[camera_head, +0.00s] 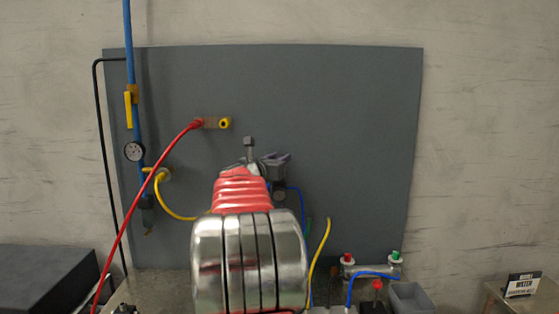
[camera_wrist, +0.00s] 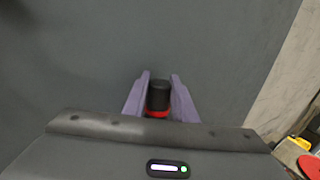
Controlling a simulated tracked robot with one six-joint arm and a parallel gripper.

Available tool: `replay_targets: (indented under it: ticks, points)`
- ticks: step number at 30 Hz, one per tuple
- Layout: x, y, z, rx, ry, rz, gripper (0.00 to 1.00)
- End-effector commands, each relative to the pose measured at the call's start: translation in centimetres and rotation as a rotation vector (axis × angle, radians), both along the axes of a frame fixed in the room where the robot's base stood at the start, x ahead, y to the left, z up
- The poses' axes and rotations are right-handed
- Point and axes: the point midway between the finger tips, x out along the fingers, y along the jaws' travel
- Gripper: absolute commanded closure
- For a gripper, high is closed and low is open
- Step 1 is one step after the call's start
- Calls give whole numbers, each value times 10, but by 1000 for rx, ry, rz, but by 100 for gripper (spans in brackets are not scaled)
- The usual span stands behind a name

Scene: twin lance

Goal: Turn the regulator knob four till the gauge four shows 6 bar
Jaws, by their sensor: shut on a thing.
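A black knob (camera_wrist: 159,97) with a red ring at its base shows between my fingers in the wrist view. My gripper (camera_wrist: 160,79) is shut on this knob, one purple finger on each side of it. In the head view my gripper (camera_head: 276,161) is in front of the grey panel, and the knob cannot be made out there. A dark round fitting (camera_head: 279,190) sits just below my gripper; I cannot tell whether it is gauge four. No reading for gauge four can be made out.
A white-faced gauge (camera_head: 134,151) and a yellow valve handle (camera_head: 128,109) sit on the blue pipe at left. A red hose (camera_head: 148,191) and a yellow hose (camera_head: 319,257) cross the foreground. A grey bin (camera_head: 411,298) stands at lower right. The panel's upper right is bare.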

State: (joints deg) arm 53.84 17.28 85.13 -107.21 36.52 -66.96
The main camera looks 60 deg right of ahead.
Motion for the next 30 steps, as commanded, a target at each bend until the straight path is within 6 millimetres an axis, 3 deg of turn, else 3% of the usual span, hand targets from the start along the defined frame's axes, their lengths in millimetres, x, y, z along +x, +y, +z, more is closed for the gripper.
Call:
replay_targets:
  ticks: [30]
  points:
    - [4, 1, 0, -2, -1, -501, 98]
